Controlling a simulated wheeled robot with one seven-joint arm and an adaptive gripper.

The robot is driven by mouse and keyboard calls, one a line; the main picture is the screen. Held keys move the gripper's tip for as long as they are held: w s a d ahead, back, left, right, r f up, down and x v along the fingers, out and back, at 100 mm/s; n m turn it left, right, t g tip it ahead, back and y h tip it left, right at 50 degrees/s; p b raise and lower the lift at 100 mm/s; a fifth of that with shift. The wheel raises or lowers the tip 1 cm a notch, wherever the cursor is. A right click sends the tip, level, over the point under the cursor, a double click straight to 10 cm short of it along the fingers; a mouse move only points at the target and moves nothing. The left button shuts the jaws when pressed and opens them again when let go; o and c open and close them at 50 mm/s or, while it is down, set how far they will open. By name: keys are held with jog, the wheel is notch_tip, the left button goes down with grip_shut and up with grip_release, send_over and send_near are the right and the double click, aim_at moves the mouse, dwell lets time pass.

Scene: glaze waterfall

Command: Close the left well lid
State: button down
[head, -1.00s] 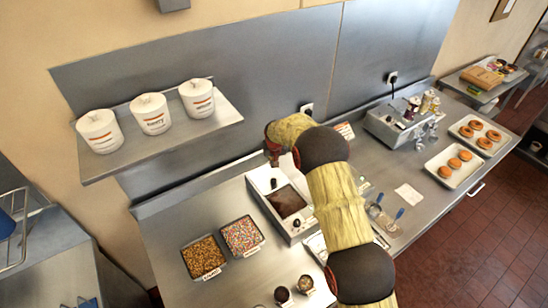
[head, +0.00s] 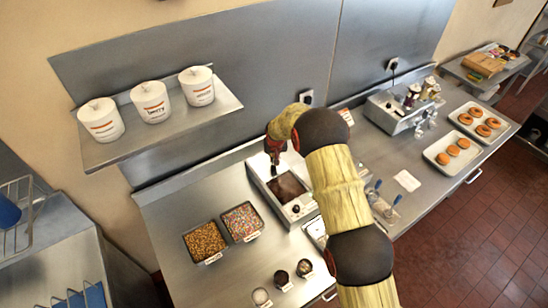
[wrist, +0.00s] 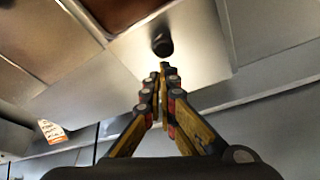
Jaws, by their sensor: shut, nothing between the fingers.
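The steel glaze unit (head: 268,194) stands on the counter in the head view, with an open well of brown glaze (head: 288,187). In the head view my gripper (head: 276,161) is over the back left of the unit and partly hides the lid there.
A second steel unit (head: 397,112) and donut trays (head: 436,151) are to the right. A shelf with white tubs (head: 152,103) hangs at upper left.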

jog(key=s+d+b, duration=0.4)
jog(key=s+d, duration=0.4)
jog(key=s, duration=0.4)
jog(key=shift+s+d, duration=0.3)
jog(key=shift+s, duration=0.1)
